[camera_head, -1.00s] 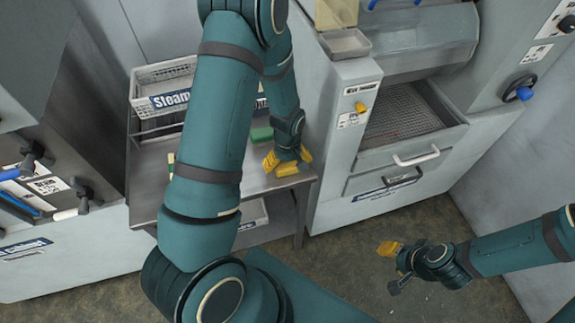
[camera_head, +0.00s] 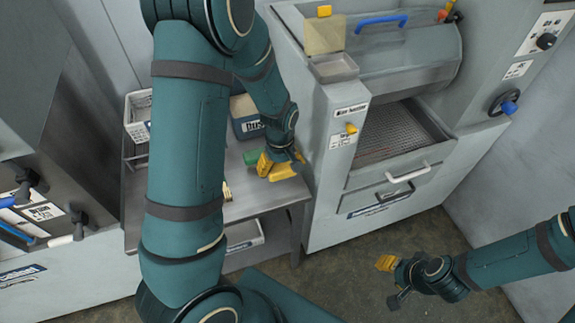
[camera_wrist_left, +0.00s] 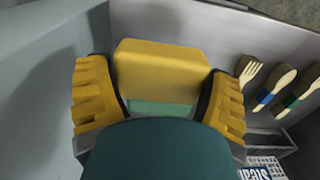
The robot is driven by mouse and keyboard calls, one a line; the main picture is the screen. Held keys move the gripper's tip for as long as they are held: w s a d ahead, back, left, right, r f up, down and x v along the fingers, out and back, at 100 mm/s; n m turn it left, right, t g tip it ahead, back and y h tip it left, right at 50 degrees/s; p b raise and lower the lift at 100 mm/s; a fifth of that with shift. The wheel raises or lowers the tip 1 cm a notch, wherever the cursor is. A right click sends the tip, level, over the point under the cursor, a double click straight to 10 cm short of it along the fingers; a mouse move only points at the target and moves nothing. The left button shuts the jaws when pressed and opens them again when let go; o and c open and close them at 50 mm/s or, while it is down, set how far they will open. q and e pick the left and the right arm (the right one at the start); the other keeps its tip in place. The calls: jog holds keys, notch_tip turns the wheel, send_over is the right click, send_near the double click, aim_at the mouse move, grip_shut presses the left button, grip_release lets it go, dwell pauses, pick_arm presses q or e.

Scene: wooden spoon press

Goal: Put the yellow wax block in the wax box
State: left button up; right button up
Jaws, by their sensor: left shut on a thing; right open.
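The yellow wax block (camera_wrist_left: 165,68) sits between the yellow fingers of my left gripper (camera_wrist_left: 160,100) in the left wrist view. That gripper is shut on it. In the head view my left gripper (camera_head: 278,164) is above the right part of the grey metal table (camera_head: 270,198), and the block is hard to tell from the fingers. What appears to be the wax box (camera_head: 334,68), a small open grey box with a pale yellow see-through lid (camera_head: 324,34), is on the machine's upper left, above and right of that gripper. My right gripper (camera_head: 385,264) is open and empty above the floor.
A green block (camera_head: 250,158) is beside my left gripper. A dark blue labelled box (camera_head: 246,124) and a white basket (camera_head: 138,112) stand at the table's back. The grey machine (camera_head: 331,185) is right of the table. Wooden utensils (camera_wrist_left: 272,88) show in the left wrist view.

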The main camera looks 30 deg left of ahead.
pick_arm(q)
jog(key=shift+r, duration=0.55)
jog(key=d+m+b, duration=0.1)
jog(key=d+m, duration=0.8)
jog(key=m, duration=0.1)
jog(key=shift+s+d, duration=0.2)
jog(key=shift+d, duration=0.05)
pick_arm(e)
jog(key=shift+s+f, duration=0.25)
jog(key=shift+f, duration=0.45)
pick_arm(q)
jog(key=shift+a+f, duration=0.1)
pick_arm(e)
jog(key=shift+w+a, duration=0.1)
